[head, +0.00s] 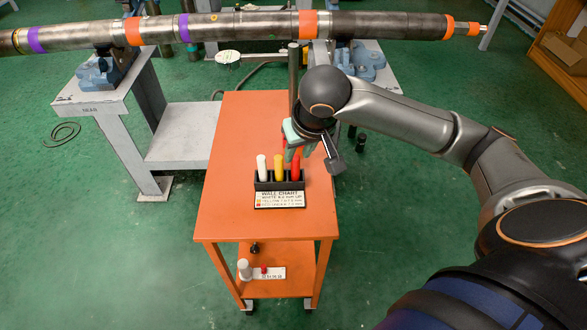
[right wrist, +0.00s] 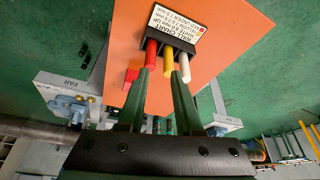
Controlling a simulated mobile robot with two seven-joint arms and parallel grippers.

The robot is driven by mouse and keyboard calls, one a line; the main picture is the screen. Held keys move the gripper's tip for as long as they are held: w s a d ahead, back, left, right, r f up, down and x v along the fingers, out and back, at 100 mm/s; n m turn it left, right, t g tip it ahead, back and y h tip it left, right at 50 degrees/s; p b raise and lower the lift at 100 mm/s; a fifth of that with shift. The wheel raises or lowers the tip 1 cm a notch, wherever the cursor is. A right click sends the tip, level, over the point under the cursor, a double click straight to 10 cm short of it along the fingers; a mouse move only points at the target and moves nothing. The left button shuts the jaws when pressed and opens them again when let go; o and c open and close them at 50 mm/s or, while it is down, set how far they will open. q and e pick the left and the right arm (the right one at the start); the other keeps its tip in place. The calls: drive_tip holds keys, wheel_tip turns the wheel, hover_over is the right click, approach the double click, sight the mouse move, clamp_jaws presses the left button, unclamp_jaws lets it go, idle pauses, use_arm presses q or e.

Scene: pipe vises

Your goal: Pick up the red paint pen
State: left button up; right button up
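The red paint pen (head: 296,168) stands upright in a black holder (head: 262,181) on the orange cart, at the right end of the row. A yellow pen (head: 278,169) and a white pen (head: 262,168) stand beside it. My right gripper (head: 312,154) is above and behind the holder, close to the red pen, and looks empty. In the right wrist view its two fingers (right wrist: 160,75) are spread apart. There the red pen (right wrist: 150,54) shows near the left fingertip, with the yellow pen (right wrist: 170,57) between the fingers. I cannot tell whether a finger touches a pen. My left gripper is out of view.
A label card (head: 280,200) fronts the holder. A small red object (right wrist: 131,74) lies on the cart top (head: 235,140). A long banded pipe (head: 230,27) rests on vises behind the cart. The lower shelf (head: 290,287) holds a white container (head: 244,270). The cart top's left side is clear.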

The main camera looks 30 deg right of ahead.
sight(297, 163)
drive_tip(key=shift+m, duration=0.3)
drive_tip(key=shift+w+d+b+x, duration=0.1)
drive_tip(key=shift+d+b+x, duration=0.2)
drive_tip(key=shift+x, duration=1.6)
drive_tip(key=shift+w+d+b+x, duration=0.1)
drive_tip(key=shift+d+b+x, duration=0.25)
drive_tip(key=shift+x, duration=1.55)
drive_tip(key=shift+w+d+b+x, duration=0.1)
drive_tip(key=shift+d+b+x, duration=0.2)
drive_tip(key=shift+x, duration=1.65)
drive_tip(key=shift+r, duration=0.2)
clamp_jaws()
